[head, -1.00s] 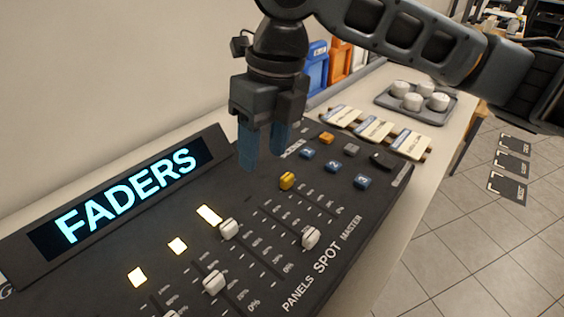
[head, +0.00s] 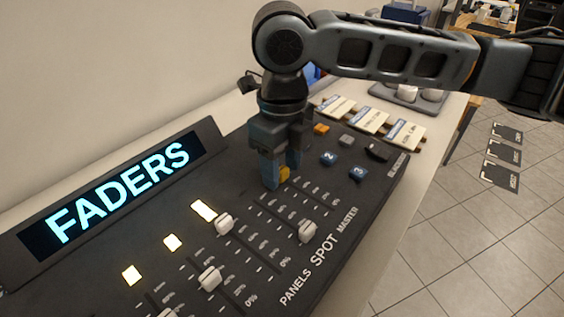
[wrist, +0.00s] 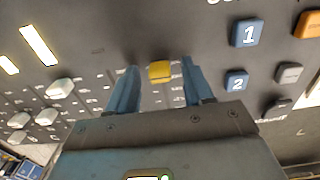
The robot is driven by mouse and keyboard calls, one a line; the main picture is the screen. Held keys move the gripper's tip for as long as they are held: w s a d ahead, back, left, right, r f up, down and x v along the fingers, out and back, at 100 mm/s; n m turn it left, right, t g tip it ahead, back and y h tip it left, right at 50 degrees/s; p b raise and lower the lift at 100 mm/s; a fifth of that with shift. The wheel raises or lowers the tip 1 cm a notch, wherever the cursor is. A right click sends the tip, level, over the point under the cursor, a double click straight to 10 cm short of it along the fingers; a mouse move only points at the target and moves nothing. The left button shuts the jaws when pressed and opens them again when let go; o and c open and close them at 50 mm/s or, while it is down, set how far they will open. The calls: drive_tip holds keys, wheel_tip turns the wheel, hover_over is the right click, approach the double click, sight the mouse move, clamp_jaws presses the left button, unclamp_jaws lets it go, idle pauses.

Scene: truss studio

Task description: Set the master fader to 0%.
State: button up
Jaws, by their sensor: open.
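The master fader's yellow cap (head: 284,174) sits near the top end of its slot on the dark console, in the column that runs down to the MASTER label. My gripper (head: 281,178) is low over the console, pointing down, with its blue fingers open. In the wrist view the yellow cap (wrist: 160,71) lies between the two fingertips (wrist: 159,66), with a visible gap on each side. In the head view the near finger partly hides the cap. I cannot tell how far the fingertips are above the panel.
White fader caps stand in neighbouring columns, one for SPOT (head: 307,231) and another near a lit button (head: 223,223). The FADERS screen (head: 118,203) stands at the left. Label cards (head: 368,121) lie behind.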

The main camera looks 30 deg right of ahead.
clamp_jaws()
idle(0.4)
